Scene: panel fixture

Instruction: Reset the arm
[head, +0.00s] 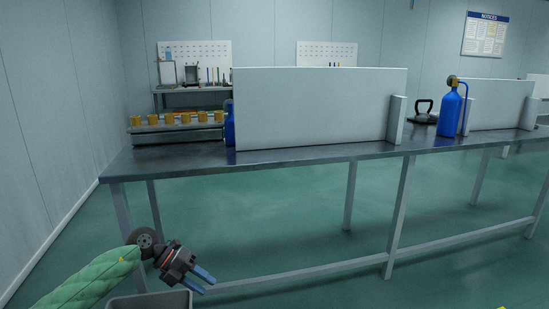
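My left gripper (205,282) is at the lower left of the head view, at the end of my green-sleeved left arm (92,279). It points down and to the right, below the height of the tabletop and on the near side of the table. Its two blue-grey fingers show a gap between them, and nothing is held there. My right gripper and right arm are not clearly in view; only a small yellow bit shows at the bottom right edge.
A long metal table (300,157) spans the view. On it stand a large white panel (320,108), a second white panel (500,103), a blue bottle (449,113) and a kettlebell (423,118). A grey bin (150,301) is below the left gripper. Open floor lies right of it.

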